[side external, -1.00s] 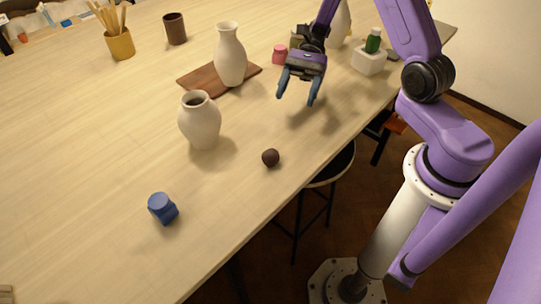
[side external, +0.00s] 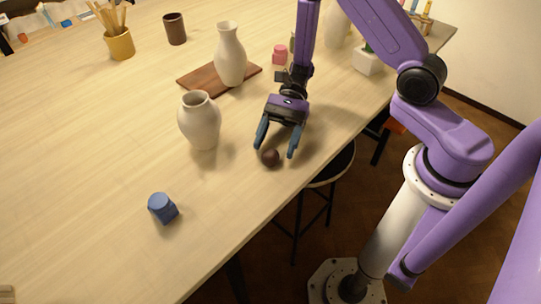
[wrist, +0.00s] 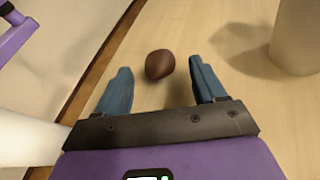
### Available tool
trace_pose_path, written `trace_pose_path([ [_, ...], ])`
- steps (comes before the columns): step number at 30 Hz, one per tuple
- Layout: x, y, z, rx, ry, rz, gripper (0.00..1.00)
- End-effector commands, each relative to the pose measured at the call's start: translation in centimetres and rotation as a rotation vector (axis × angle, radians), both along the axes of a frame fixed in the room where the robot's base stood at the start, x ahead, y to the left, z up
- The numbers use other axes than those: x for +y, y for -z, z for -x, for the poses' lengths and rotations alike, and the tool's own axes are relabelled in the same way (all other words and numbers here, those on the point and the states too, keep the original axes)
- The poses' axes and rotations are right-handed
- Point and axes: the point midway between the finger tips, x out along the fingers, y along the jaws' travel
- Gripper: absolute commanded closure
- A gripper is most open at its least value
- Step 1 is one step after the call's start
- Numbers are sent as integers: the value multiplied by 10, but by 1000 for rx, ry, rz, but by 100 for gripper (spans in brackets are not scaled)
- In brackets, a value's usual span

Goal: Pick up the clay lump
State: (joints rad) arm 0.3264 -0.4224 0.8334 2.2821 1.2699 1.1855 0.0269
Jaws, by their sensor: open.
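The clay lump (side external: 270,158) is a small dark brown ball on the table near its front edge. In the wrist view the lump (wrist: 159,64) lies just beyond and between the fingertips, nearer the left finger. My gripper (side external: 276,150) is open and empty, with its blue fingers pointing down over the lump. In the side view the lump shows between the two fingers. The fingers also show in the wrist view (wrist: 160,75), spread apart on either side. I cannot tell whether a fingertip touches the lump.
A cream vase (side external: 200,122) stands close to the left of my gripper. A blue object (side external: 162,208) lies at the front left. The table edge is close on the right.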

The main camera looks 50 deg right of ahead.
Motion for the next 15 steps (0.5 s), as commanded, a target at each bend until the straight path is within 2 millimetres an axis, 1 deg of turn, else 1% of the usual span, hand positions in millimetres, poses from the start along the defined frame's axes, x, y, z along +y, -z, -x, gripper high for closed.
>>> trace_pose_path([
  [1, 5, 3, 3, 4, -3, 0, 30],
  [4, 12, 6, 5, 2, -1, 0, 30],
  [12, 14, 6, 6, 0, 1, 0, 30],
  [14, 14, 6, 6, 0, 1, 0, 50],
  [15, 13, 6, 6, 0, 1, 0, 63],
])
